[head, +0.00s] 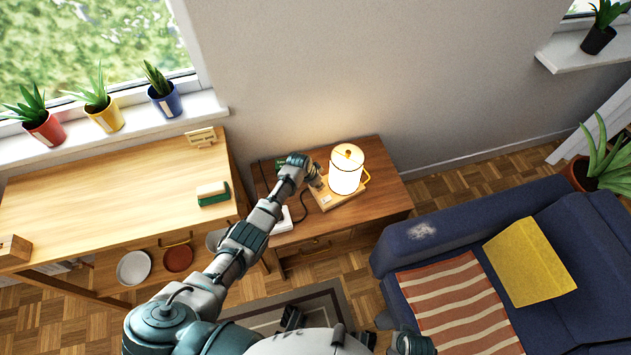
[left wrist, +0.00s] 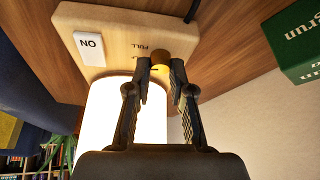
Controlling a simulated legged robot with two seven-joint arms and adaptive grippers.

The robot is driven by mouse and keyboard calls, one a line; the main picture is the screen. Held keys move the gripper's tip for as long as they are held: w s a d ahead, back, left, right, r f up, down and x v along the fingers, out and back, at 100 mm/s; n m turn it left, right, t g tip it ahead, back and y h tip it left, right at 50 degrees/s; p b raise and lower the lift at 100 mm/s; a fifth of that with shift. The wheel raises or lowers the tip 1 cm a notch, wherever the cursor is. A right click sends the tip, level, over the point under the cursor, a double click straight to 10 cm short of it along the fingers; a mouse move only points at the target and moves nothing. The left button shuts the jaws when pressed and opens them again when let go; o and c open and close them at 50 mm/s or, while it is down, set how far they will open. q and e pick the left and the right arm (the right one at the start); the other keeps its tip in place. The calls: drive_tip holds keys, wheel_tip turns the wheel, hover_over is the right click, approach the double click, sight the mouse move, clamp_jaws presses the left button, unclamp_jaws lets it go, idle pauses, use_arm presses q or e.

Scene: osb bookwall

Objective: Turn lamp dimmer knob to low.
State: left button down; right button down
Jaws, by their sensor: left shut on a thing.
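The lit lamp (head: 346,170) stands on a wooden base (head: 326,201) on the side table (head: 385,200). My left gripper (head: 316,183) is at the base, left of the lampshade. In the left wrist view, the left gripper (left wrist: 160,80) is shut on the small brass dimmer knob (left wrist: 161,60), with a fingertip on either side. The word FULL reads upside down on the base just beyond the knob. Other markings are partly hidden by the knob and fingers. A white switch (left wrist: 89,48) marked ON sits beside it. My right gripper cannot be made out.
A green box (left wrist: 297,40) stands near the base in the left wrist view. A wooden desk (head: 110,190) with a green-and-white item (head: 213,194) is to the left. A blue sofa (head: 560,215) is to the right. Potted plants line the windowsill (head: 200,105).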

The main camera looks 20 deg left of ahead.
use_arm(q)
drive_tip(key=shift+s+d+f, duration=0.15)
drive_tip(key=shift+d+f, duration=0.05)
drive_tip(key=shift+d, duration=0.25)
drive_tip(key=shift+a, duration=0.5)
drive_tip(key=shift+a+f, duration=0.1)
drive_tip(key=shift+a, duration=0.2)
drive_tip(key=c, duration=1.1)
unclamp_jaws()
drive_tip(key=shift+d, duration=0.4)
drive_tip(key=shift+o, duration=0.4)
use_arm(e)
drive_tip(key=shift+d+f, duration=0.2)
drive_tip(key=shift+d, duration=0.3)
